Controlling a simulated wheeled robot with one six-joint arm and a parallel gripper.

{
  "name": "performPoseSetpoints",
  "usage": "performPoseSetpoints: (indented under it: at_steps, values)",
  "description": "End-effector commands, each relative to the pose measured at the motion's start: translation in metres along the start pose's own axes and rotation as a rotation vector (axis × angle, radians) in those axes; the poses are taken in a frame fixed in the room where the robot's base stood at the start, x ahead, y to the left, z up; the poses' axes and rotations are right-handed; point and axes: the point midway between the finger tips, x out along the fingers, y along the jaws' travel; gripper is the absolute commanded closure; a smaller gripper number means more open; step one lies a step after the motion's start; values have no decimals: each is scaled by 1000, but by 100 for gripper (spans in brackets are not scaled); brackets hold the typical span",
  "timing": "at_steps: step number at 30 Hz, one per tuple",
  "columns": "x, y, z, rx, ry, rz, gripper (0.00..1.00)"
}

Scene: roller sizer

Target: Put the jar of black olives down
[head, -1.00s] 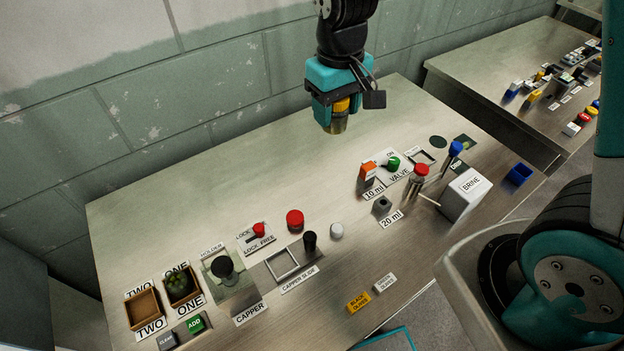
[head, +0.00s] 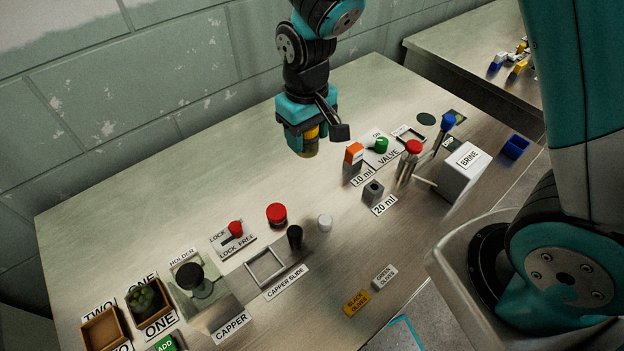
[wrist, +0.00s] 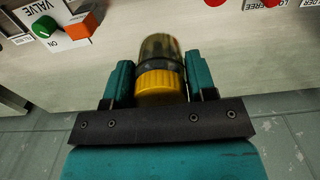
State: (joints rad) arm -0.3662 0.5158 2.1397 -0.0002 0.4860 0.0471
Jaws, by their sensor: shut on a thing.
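My gripper (head: 309,143) is shut on the jar of black olives (head: 310,150), above the back middle of the metal table. The jar also shows in the wrist view (wrist: 160,70), between the two teal fingers; it has a yellow cap and a dark, see-through body. The cap is on the palm side and the body points away from the palm. The jar looks clear of the table. A yellow label reading black olives (head: 356,303) lies at the table's front edge, beside a white green olives label (head: 384,276).
The orange block (head: 354,153) and green valve knob (head: 381,145) stand right of the jar. The red button (head: 277,214), black post (head: 295,236) and white knob (head: 325,222) stand in front. The brine box (head: 460,173) is at the right. The table's back left is bare.

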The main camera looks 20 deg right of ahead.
Motion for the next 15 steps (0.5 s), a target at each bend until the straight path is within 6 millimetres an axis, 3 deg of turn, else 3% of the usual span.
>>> performPoseSetpoints:
  at_steps: [3, 9, 15]
  values:
    - [36, 1, 2, 1, -9, 0, 75]
    - [85, 2, 2, 3, -6, 0, 75]
    - [107, 2, 0, 4, 0, 0, 75]
